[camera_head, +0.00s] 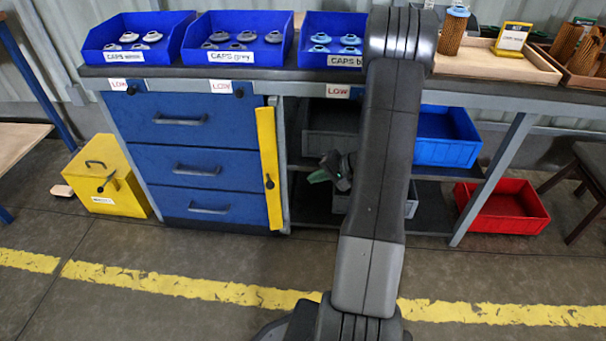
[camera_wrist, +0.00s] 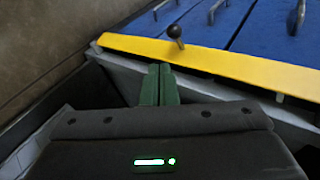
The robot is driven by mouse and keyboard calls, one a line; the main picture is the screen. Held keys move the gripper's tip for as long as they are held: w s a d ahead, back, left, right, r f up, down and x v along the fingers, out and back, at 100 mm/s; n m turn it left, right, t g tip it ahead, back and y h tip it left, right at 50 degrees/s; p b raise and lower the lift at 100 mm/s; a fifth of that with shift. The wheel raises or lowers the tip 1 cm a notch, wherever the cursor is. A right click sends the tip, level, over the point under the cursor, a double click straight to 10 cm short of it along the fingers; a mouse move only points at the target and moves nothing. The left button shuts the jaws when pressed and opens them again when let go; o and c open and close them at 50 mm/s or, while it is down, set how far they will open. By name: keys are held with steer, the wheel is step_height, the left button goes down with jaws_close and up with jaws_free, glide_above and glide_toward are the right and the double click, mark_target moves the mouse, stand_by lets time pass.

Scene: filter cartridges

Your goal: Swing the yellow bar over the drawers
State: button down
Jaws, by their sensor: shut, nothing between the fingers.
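The yellow bar (camera_head: 269,150) stands upright along the right edge of the blue drawers (camera_head: 183,133), beside the drawer fronts and not across their handles. It has a small black knob on its lower half. In the wrist view the bar (camera_wrist: 225,64) runs across the upper part with its knob standing up, and the blue drawers (camera_wrist: 255,35) lie beyond it. My gripper (camera_head: 318,177) is right of the bar, apart from it, in front of the open shelves. In the wrist view its green fingers (camera_wrist: 158,84) are together and empty, just short of the bar's near edge.
Blue bins of caps (camera_head: 245,57) stand on the bench top above the drawers. A yellow box (camera_head: 105,178) is on the floor at left, and a red bin (camera_head: 508,210) at right. Shelves with grey and blue bins (camera_head: 447,137) are behind my arm. The floor in front is clear.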

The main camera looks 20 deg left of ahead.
steer(key=b, duration=0.2)
glide_toward(273, 187)
step_height(273, 187, down, 4)
steer(key=a, duration=0.3)
steer(key=a+b, duration=0.1)
steer(key=a, duration=0.1)
steer(key=shift+w+f, duration=0.25)
steer(key=shift+w, duration=0.05)
steer(key=shift+w, duration=0.1)
